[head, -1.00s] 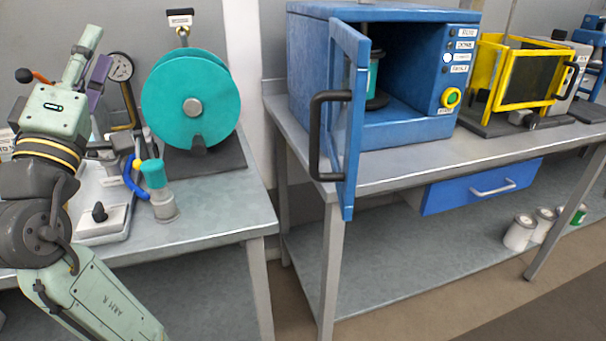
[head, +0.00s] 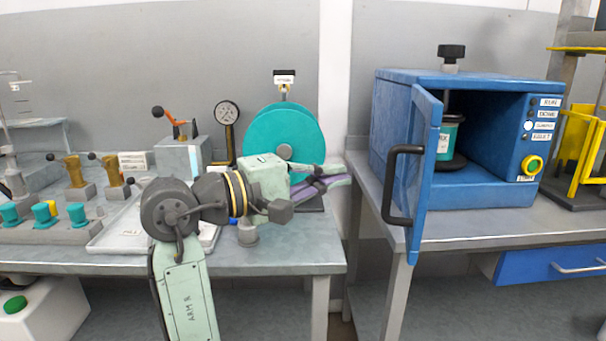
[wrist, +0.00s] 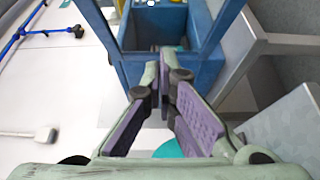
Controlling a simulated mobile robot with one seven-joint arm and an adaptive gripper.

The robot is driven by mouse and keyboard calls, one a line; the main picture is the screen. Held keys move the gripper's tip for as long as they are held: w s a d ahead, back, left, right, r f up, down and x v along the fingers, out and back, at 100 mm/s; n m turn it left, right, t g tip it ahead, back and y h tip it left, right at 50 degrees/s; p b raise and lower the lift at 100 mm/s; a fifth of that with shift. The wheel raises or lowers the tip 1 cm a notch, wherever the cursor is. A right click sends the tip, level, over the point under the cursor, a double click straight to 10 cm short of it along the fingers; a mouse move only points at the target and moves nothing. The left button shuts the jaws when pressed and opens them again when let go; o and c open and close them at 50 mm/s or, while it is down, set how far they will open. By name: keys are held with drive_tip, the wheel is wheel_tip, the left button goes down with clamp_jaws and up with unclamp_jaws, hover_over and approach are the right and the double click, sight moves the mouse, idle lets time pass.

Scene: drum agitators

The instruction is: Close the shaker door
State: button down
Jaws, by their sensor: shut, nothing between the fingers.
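The blue shaker (head: 480,195) stands on the right-hand table in the head view. Its framed blue door (head: 427,175) hangs open at the left side, swung toward the front, with a black bar handle (head: 392,185) on its outer face. Inside the shaker a teal can with a white label (head: 447,140) sits under a black clamp. My gripper (head: 346,180) is shut and empty, left of the door handle and apart from it. In the wrist view my purple-padded fingers (wrist: 167,85) point toward blue framework (wrist: 125,65) of the shaker.
A teal disc (head: 285,135) stands behind my gripper on the left table, near a gauge (head: 227,115). A gap separates the two tables. A yellow frame (head: 585,155) stands right of the shaker. A blue drawer (head: 550,264) hangs below the right table.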

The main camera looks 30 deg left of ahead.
drive_tip(key=shift+w+d+p, duration=0.15)
drive_tip(key=shift+d+p, duration=0.3)
drive_tip(key=shift+d, duration=1.95)
drive_tip(key=shift+d, duration=0.1)
